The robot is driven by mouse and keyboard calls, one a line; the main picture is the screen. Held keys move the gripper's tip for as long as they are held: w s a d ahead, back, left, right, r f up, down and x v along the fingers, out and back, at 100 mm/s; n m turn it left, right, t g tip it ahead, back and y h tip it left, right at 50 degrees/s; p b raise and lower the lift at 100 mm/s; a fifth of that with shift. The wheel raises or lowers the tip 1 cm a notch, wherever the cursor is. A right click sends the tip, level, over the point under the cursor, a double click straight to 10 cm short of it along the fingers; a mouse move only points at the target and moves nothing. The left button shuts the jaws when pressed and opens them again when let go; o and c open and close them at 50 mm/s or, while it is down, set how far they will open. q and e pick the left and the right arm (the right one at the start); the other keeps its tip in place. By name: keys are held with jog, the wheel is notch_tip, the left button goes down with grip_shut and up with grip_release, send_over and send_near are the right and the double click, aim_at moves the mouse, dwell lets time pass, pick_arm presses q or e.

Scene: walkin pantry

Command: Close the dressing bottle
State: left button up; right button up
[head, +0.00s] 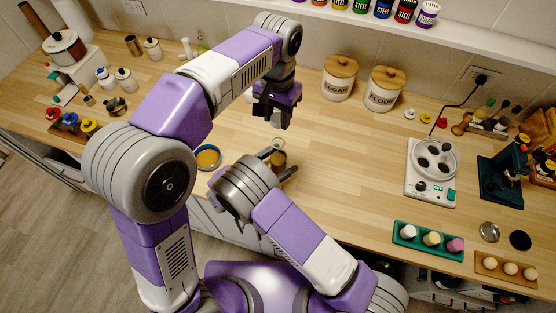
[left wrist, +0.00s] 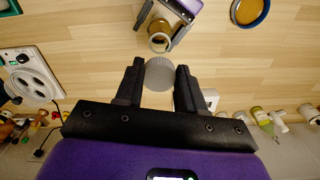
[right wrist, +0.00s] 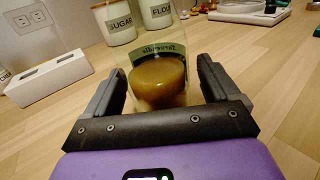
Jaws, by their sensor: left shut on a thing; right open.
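The dressing bottle (right wrist: 158,82) is clear glass with amber dressing inside and a green label band. It stands on the wooden counter in the head view (head: 278,159), and it also shows in the left wrist view (left wrist: 159,37). My right gripper (right wrist: 160,88) is open, with one finger on each side of the bottle; contact is not clear. My left gripper (head: 273,112) is above and behind the bottle, shut on a grey ribbed cap (left wrist: 160,73). The cap is apart from the bottle. My right arm partly hides the bottle in the head view.
Sugar (head: 340,78) and flour (head: 383,88) canisters stand behind. A blue-rimmed bowl (head: 208,158) is left of the bottle. The counter between the bottle and hot plate is clear.

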jog(key=shift+w+d, duration=0.3)
jog(key=shift+d, duration=0.05)
jog(key=c, duration=1.5)
pick_arm(q)
send_over(277, 140)
jog(key=shift+s+f, duration=0.1)
jog(key=shift+f, duration=2.35)
jog(key=shift+f, duration=0.1)
jog(key=shift+f, duration=0.8)
jog(key=shift+f, duration=0.55)
